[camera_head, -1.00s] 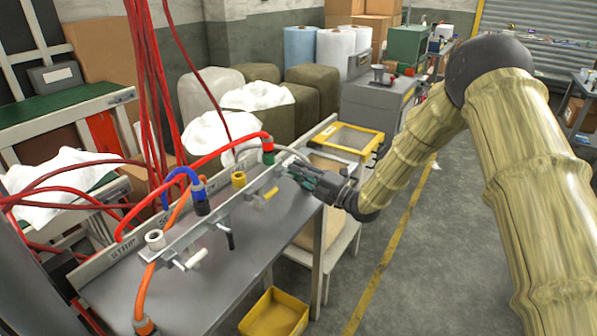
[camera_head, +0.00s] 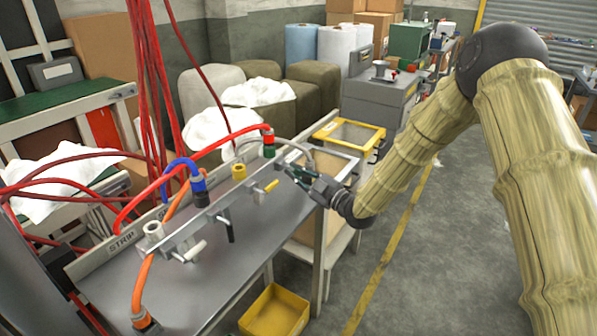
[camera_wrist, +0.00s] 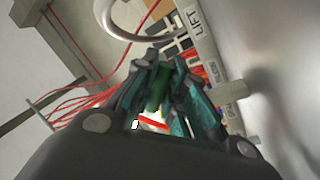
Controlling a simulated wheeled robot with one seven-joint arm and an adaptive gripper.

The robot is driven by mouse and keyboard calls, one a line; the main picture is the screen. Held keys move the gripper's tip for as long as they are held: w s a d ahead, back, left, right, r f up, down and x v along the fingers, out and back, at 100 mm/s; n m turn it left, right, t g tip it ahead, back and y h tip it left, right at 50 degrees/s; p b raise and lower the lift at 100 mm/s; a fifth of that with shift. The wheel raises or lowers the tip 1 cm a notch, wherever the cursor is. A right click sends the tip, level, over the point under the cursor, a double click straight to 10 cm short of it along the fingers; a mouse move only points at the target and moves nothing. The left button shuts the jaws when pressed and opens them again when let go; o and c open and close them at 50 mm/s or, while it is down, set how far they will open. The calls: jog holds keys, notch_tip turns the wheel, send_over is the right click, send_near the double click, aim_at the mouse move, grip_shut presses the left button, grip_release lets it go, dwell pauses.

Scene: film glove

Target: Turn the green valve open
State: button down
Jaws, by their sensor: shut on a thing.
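The green valve (camera_head: 269,151) sits at the far right end of the metal manifold bar (camera_head: 216,208) on the bench, with a red hose entering its top. My gripper (camera_head: 291,171) is at that end, just right of the green fitting. In the wrist view, my gripper's dark green fingers (camera_wrist: 165,90) are closed around a green piece (camera_wrist: 158,92), which looks like the valve's handle. The fingers hide most of it, so its angle cannot be told.
Along the bar are a yellow valve (camera_head: 239,172), a blue fitting (camera_head: 200,190) and a white fitting (camera_head: 153,231), with handles jutting forward. Red hoses (camera_head: 150,90) hang at left. A yellow bin (camera_head: 275,312) is below the bench. The floor at right is open.

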jog(key=m, duration=0.3)
jog(key=s+m+h, duration=0.1)
jog(key=m, duration=0.1)
jog(key=shift+a+f+p, duration=0.3)
jog(key=shift+f+p, duration=0.05)
jog(key=shift+s+a+f+m+h+p, duration=0.15)
jog(key=shift+s+m+h+p, duration=0.1)
jog(key=shift+m, duration=0.75)
jog(key=shift+s+a+m+h+p, duration=0.15)
jog(key=shift+s+m+p, duration=0.1)
jog(key=shift+m, duration=0.75)
jog(key=c, duration=1.5)
grip_release()
jog(key=shift+o, duration=0.2)
jog(key=shift+s, duration=0.1)
jog(key=v, duration=1.2)
